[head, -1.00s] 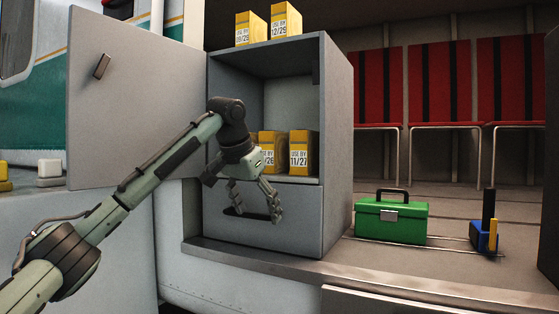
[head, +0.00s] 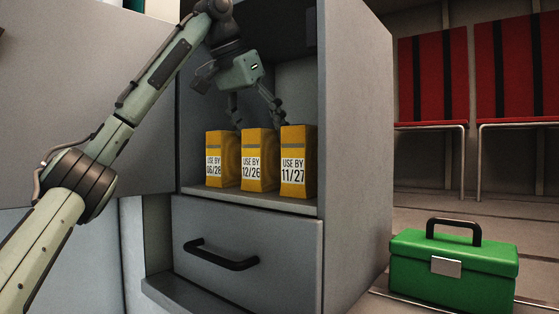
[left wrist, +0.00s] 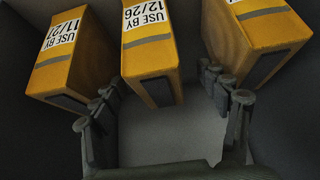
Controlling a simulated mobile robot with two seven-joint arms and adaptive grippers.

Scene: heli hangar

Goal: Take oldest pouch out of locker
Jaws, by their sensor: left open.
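Three yellow pouches stand upright in a row on the open locker's (head: 352,150) shelf. In the head view their labels read, from left to right, USE BY 06/28 on the left pouch (head: 231,158), 12/26 on the middle pouch (head: 259,150) and 11/27 on the right pouch (head: 298,142). The 12/26 pouch has the earliest date; it also shows in the left wrist view (left wrist: 152,55). My left gripper (head: 259,116) is inside the locker, open and empty, its fingers spread above and behind the middle pouch. My right gripper is out of view.
The locker door (head: 80,100) stands open at the left. A closed drawer (head: 250,226) with a black handle is below the shelf. A green toolbox (head: 454,274) sits on the floor at right, with red seats (head: 434,80) behind.

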